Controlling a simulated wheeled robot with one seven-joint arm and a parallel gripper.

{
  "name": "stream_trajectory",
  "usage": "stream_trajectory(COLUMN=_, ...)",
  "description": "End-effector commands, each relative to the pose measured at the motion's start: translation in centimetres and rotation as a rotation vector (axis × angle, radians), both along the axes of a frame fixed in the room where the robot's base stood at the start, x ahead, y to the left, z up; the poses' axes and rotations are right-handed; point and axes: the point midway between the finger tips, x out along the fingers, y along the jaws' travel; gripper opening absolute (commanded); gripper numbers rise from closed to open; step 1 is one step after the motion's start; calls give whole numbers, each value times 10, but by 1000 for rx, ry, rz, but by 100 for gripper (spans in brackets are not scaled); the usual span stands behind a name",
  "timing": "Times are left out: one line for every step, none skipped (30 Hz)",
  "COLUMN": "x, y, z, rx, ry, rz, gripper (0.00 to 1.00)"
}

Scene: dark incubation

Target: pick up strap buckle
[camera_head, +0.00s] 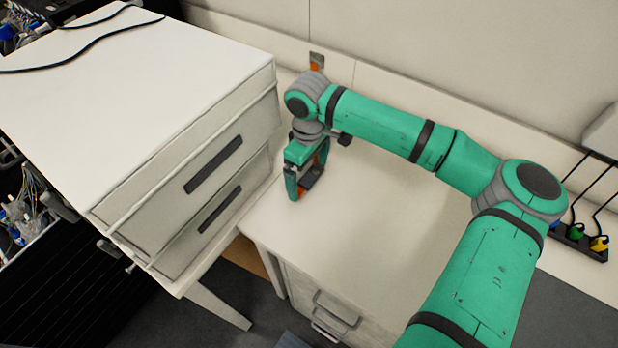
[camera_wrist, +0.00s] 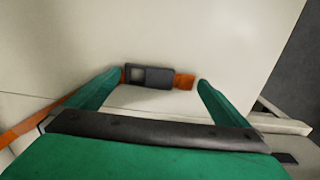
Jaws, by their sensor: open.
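The strap buckle (camera_wrist: 157,77) is a dark grey piece with a lighter grey window and orange strap at its ends. In the wrist view it lies on a pale surface, between the tips of my open gripper (camera_wrist: 159,79). In the head view my gripper (camera_head: 307,176) points down at the left end of the white desk top, close to the drawer unit. The buckle (camera_head: 313,178) shows there as a dark patch with orange beside it, partly hidden by the fingers. I cannot tell whether the fingers touch it.
A white drawer unit (camera_head: 180,165) stands close to the left of my gripper. The desk top (camera_head: 370,230) is clear in front and right. A grey and orange piece (camera_head: 317,62) is at the back wall. A power strip (camera_head: 580,243) with plugs lies far right.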

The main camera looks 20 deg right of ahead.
Motion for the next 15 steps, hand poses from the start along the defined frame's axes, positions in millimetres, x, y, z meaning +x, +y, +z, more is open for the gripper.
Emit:
stream_trajectory(x=0, y=0, z=-5, rx=1, ry=1, rz=-1, gripper=100)
stream_trajectory(x=0, y=0, z=-7, rx=1, ry=1, rz=0, gripper=100)
stream_trajectory(x=0, y=0, z=-9, rx=0, ry=0, rz=0, gripper=100)
stream_trajectory(x=0, y=0, z=-10, rx=0, ry=0, rz=0, gripper=100)
stream_trajectory(x=0, y=0, z=-11, rx=0, ry=0, rz=0, gripper=100)
stream_trajectory(x=0, y=-1, z=-11, rx=1, ry=-1, rz=-1, gripper=100)
stream_trajectory(x=0, y=-1, z=-11, rx=1, ry=-1, rz=-1, gripper=100)
stream_trajectory(x=0, y=-1, z=-11, rx=1, ry=-1, rz=-2, gripper=100)
stream_trajectory(x=0, y=-1, z=-11, rx=1, ry=-1, rz=-2, gripper=100)
stream_trajectory(x=0, y=-1, z=-11, rx=1, ry=-1, rz=-2, gripper=100)
stream_trajectory(x=0, y=-1, z=-11, rx=1, ry=-1, rz=-2, gripper=100)
stream_trajectory(x=0, y=-1, z=-11, rx=1, ry=-1, rz=-2, gripper=90)
stream_trajectory(x=0, y=-1, z=-11, rx=1, ry=-1, rz=-2, gripper=83)
stream_trajectory(x=0, y=-2, z=-11, rx=1, ry=-1, rz=-2, gripper=76)
stream_trajectory(x=0, y=-2, z=-11, rx=1, ry=-1, rz=-3, gripper=69)
